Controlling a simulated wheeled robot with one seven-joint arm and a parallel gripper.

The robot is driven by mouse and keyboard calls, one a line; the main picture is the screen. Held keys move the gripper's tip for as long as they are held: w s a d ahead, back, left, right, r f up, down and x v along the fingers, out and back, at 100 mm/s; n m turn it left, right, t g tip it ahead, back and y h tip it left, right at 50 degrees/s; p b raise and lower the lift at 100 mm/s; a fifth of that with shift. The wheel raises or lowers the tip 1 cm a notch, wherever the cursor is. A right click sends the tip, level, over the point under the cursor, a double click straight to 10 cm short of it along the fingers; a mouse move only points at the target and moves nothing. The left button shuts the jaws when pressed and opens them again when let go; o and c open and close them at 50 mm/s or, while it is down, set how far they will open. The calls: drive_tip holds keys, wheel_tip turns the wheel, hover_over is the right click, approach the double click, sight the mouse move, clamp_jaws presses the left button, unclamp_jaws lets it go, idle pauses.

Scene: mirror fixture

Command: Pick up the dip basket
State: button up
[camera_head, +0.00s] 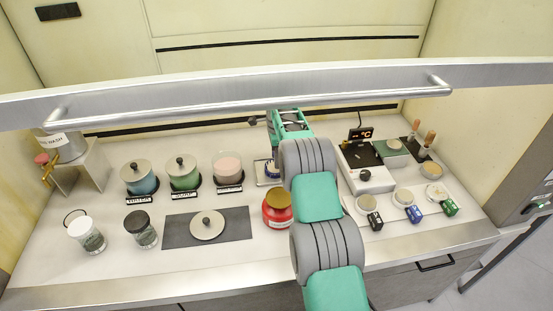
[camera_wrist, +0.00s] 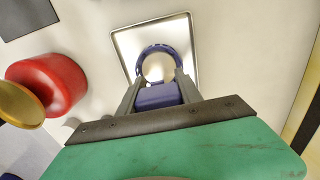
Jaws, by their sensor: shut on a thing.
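The dip basket (camera_wrist: 184,56) is a dark blue ring with a blue block-shaped grip, seen from above in the wrist view. My gripper (camera_wrist: 158,92) is shut on the blue block, with one grey finger on each side. The ring lies ahead of the fingers, over a shiny square metal tray (camera_wrist: 126,42); I cannot tell whether it touches the tray. In the head view the basket (camera_head: 272,168) shows as a small blue shape on or above the tray (camera_head: 262,181), partly hidden by my arm.
A red jar with a gold lid (camera_head: 277,212) stands close to the tray. Lidded jars (camera_head: 183,177) stand to the left, near a dark mat (camera_head: 236,222) with a lid on it. A white scale-like device (camera_head: 372,178) is to the right.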

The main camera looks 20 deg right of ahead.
drive_tip(key=c, duration=0.7)
